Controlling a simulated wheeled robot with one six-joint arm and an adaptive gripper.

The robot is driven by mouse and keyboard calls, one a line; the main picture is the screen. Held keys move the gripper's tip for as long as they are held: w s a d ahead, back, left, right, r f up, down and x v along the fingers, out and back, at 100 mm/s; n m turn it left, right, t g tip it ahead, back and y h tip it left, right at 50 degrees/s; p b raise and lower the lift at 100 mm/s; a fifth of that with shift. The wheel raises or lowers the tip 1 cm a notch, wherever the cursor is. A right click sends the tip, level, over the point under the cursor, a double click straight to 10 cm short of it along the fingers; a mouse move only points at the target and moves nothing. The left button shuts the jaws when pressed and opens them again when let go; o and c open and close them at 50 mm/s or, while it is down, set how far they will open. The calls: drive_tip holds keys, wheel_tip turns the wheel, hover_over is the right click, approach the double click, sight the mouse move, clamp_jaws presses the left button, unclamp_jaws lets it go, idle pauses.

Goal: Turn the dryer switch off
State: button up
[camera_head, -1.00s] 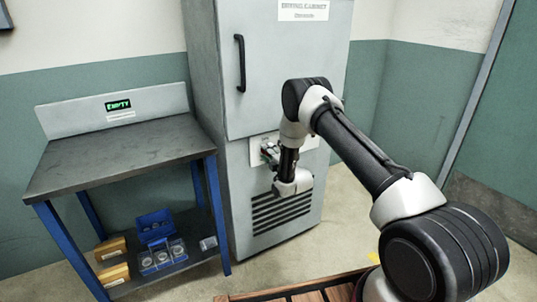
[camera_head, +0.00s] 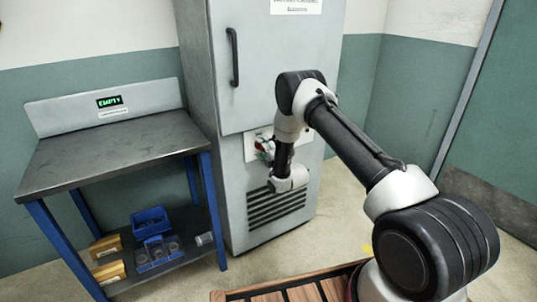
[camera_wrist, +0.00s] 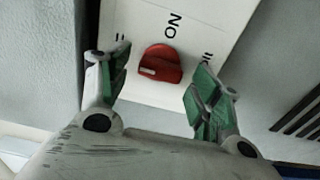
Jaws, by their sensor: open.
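The dryer switch is a red rotary knob (camera_wrist: 160,66) on a white panel (camera_wrist: 185,20) marked "ON", seen in the wrist view. The panel is on the front of the grey drying cabinet (camera_head: 265,95), above its vent slots. My gripper (camera_wrist: 158,82) is open, with one green-padded finger on each side of the knob and a visible gap to each. In the head view my gripper (camera_head: 262,152) is in front of the panel, and my arm hides part of the panel. The knob is partly visible there beside the fingers.
A blue-legged workbench (camera_head: 110,150) with a display reading "EMPTY" (camera_head: 109,102) stands left of the cabinet. Blue bins (camera_head: 152,222) and cardboard boxes (camera_head: 108,272) are on its lower shelf. A wooden slatted surface (camera_head: 300,292) is at the bottom. The cabinet door has a black handle (camera_head: 234,57).

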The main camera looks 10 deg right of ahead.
drive_tip(key=v, duration=1.1)
